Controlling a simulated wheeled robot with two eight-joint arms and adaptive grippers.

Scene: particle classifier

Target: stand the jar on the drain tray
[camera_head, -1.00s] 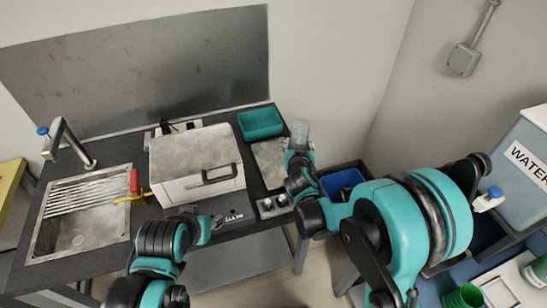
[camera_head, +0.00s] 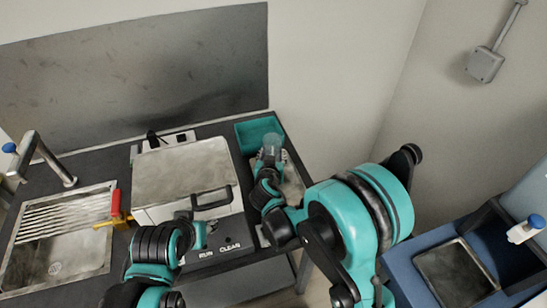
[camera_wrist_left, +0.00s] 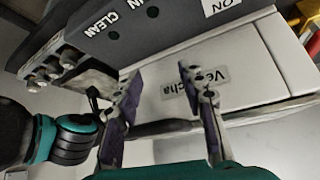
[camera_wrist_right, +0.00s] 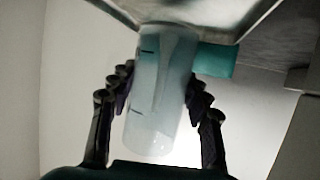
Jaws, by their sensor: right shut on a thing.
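My right gripper (camera_head: 268,160) is shut on the translucent jar (camera_head: 271,141). In the right wrist view, the jar (camera_wrist_right: 163,95) is between the two fingers. In the head view it overlaps a flat metal tray (camera_head: 292,188), probably the drain tray, right of the white machine; my right arm hides much of the tray. A metal rim (camera_wrist_right: 95,5) is close to the jar's far end in the right wrist view; I cannot tell whether they touch. My left gripper (camera_wrist_left: 158,76) is open and empty in front of the machine.
The white machine (camera_head: 185,180) with its front handle fills the bench's middle. A teal bin (camera_head: 258,131) stands behind the tray. A sink (camera_head: 55,255) with ribbed metal and a tap is at left. A blue-rimmed container (camera_head: 408,275) is at lower right.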

